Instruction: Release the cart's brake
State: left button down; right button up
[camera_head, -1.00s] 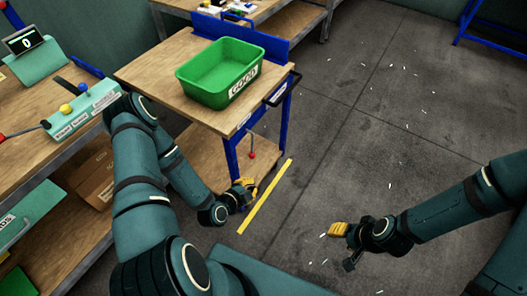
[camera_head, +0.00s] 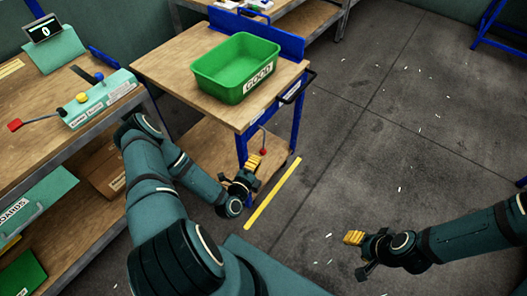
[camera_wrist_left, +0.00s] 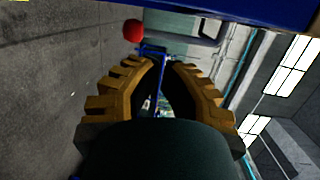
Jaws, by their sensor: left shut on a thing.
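The cart (camera_head: 160,70) has a wooden top, a blue frame and a green bin on it. Its brake lever is a thin rod with a red ball knob (camera_head: 263,151), hanging by the front blue leg. My left gripper (camera_head: 252,166) is beside this knob, below the cart top. In the left wrist view the red knob (camera_wrist_left: 133,30) shows just left of and beyond the fingertips. My left fingers (camera_wrist_left: 160,60) are closed in on a thin part, seemingly the lever; the contact is hard to see. My right gripper (camera_head: 355,250) is over the floor, away from the cart; its opening is unclear.
The green bin (camera_head: 225,85) labelled GOOD stands on the cart top. A workbench with a teal button box (camera_head: 100,100) and a small display (camera_head: 43,28) is at the left. A yellow floor strip (camera_head: 272,194) lies beside the cart.

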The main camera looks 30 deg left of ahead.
aim_at(265, 151)
pick_arm(q)
jog(key=w, duration=0.2)
jog(key=w+b, duration=0.1)
jog(key=w, duration=0.3)
jog(key=shift+w+a+f, duration=0.3)
jog(key=shift+a, duration=0.1)
pick_arm(e)
jog(key=shift+w+f, duration=0.15)
jog(key=shift+f, duration=0.6)
pick_arm(q)
jog(key=shift+w, duration=0.9)
pick_arm(e)
jog(key=shift+w+r, duration=0.45)
jog(key=shift+w, duration=0.2)
